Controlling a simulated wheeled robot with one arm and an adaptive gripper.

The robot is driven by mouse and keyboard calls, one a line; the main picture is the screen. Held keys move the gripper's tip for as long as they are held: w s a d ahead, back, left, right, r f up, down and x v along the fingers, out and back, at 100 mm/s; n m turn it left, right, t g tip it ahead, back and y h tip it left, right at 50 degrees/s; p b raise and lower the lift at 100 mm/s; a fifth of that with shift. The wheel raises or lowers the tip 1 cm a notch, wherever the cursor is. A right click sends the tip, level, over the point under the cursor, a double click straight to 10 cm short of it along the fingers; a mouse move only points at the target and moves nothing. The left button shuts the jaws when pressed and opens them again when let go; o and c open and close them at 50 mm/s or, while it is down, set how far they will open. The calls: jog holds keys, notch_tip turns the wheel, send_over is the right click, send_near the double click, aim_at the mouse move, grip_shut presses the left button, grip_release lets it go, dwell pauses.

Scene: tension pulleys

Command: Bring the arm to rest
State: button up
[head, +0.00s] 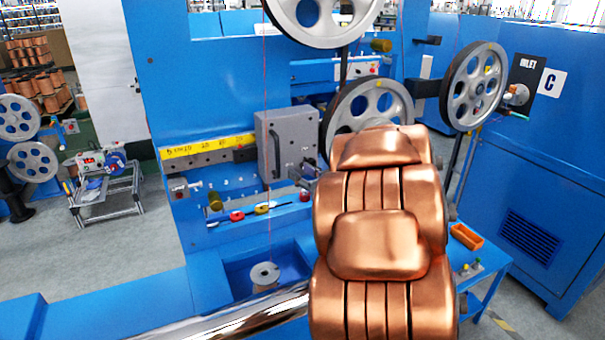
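A copper-coloured, ribbed body, which looks like part of my own arm, rises from the bottom edge in the centre right of the head view. It stands close to the camera, in front of the blue machine (215,95). I see no gripper fingers, so whether my gripper holds anything cannot be seen. The copper body hides part of the middle pulley wheel (340,108) and part of the bench behind. Another grey pulley wheel (478,86) is at the right, and a large one (325,42) is at the top.
A thin red wire (267,150) runs down past a grey box (285,140) toward a small spool (265,273). A blue cabinet (545,180) stands farther right. Open floor (110,255) shows at left.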

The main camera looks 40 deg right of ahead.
jog(key=shift+w, duration=0.1)
dwell(0.7)
jog(key=s+a+f+m+g+h, duration=0.2)
jog(key=s+a+f+g+h, duration=0.35)
jog(key=g, duration=0.45)
jog(key=s+a+f+n+g+y, duration=0.1)
jog(key=s+a+g+y, duration=0.1)
jog(key=s+a, duration=0.5)
jog(key=s+a+f+g+y, duration=0.2)
jog(key=s+a+g, duration=0.2)
jog(key=s+a, duration=0.4)
jog(key=s+a+f+n+g+y, duration=0.1)
jog(key=s+a+g+y, duration=0.1)
jog(key=s+a, duration=0.5)
jog(key=s+g, duration=0.1)
jog(key=s, duration=0.4)
jog(key=shift+s+a+f+n+g, duration=0.3)
jog(key=shift+a+f+g, duration=0.05)
jog(key=shift+a+g, duration=0.05)
